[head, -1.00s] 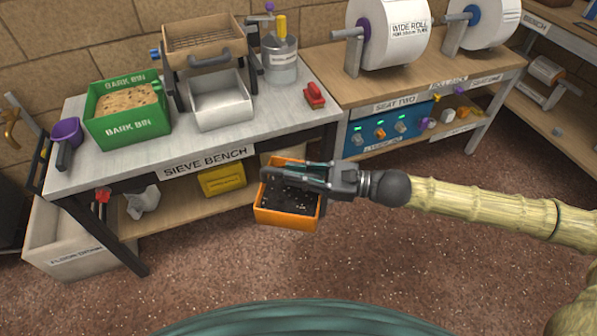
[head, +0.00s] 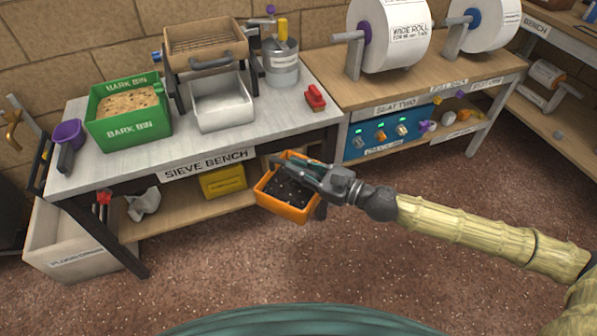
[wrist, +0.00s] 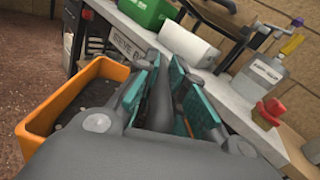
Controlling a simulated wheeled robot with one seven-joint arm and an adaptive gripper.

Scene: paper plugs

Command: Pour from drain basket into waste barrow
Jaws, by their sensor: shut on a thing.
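The drain basket appears to be the orange open box (head: 283,206), in front of the bench's lower shelf. It holds dark material with pale specks and looks roughly level, clear of the bench. My gripper (head: 304,172) is shut on its rim in the head view. In the wrist view, the orange box (wrist: 42,150) is at the left of my gripper (wrist: 172,75), whose teal fingers hide the grasp point. A pale grey bin (head: 80,262) with a partly legible label stands on the floor at the left; I cannot tell if it is the waste barrow.
The sieve bench (head: 245,148) carries a green bark bin (head: 128,128), a white tray (head: 222,108) and a metal canister (head: 281,68). A yellow box (head: 222,181) sits on its lower shelf. The floor in front is clear.

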